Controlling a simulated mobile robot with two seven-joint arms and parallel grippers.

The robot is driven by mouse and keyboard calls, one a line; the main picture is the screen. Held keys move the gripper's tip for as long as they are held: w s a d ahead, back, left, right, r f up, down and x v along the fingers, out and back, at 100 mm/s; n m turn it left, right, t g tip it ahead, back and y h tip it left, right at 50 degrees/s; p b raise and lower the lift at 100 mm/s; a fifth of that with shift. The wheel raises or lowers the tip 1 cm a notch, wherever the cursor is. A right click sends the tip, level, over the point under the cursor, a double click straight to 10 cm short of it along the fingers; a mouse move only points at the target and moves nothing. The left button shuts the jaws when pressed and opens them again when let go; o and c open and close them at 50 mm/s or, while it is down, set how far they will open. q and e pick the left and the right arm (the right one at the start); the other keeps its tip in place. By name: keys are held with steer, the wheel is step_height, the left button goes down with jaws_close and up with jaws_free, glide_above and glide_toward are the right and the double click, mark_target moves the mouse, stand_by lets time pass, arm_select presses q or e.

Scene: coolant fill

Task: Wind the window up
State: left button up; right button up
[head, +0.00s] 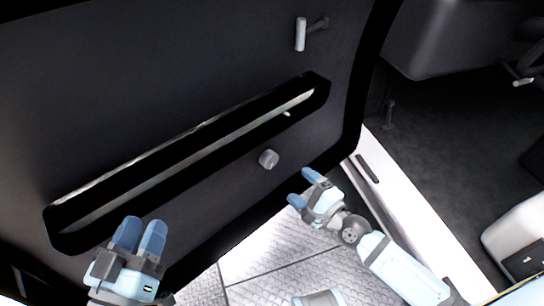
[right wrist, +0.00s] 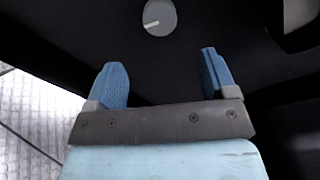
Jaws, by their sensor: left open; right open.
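The dark inner panel of the door (head: 190,60) fills the left of the head view. A small round grey knob (head: 268,158) sits low on it; I cannot tell whether it is the window winder. A round grey disc (right wrist: 160,17) with a pale line shows ahead in the right wrist view, likely the same knob. A light handle on a short dark arm (head: 300,34) is higher on the panel. No window glass is clearly visible. My right gripper (head: 304,189) is open and empty, below and right of the knob, apart from it. My left gripper (head: 140,230) is open and empty at lower left.
A long recessed pocket (head: 190,150) runs diagonally across the door panel above the knob. The white door sill (head: 400,205) and the dark cabin floor (head: 450,125) lie to the right. Patterned paving (head: 275,250) shows below the door.

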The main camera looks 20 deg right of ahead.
mark_target(273, 162)
arm_select(q)
step_height(273, 162, down, 3)
steer(key=shift+w+d+r+g+b, duration=0.15)
steer(key=shift+g+b, duration=0.35)
steer(key=shift+b, duration=0.4)
arm_select(e)
steer(key=x, duration=1.1)
steer(key=shift+w+a, duration=0.15)
steer(key=shift+w, duration=0.15)
steer(key=shift+c, duration=0.2)
steer(key=c, duration=0.9)
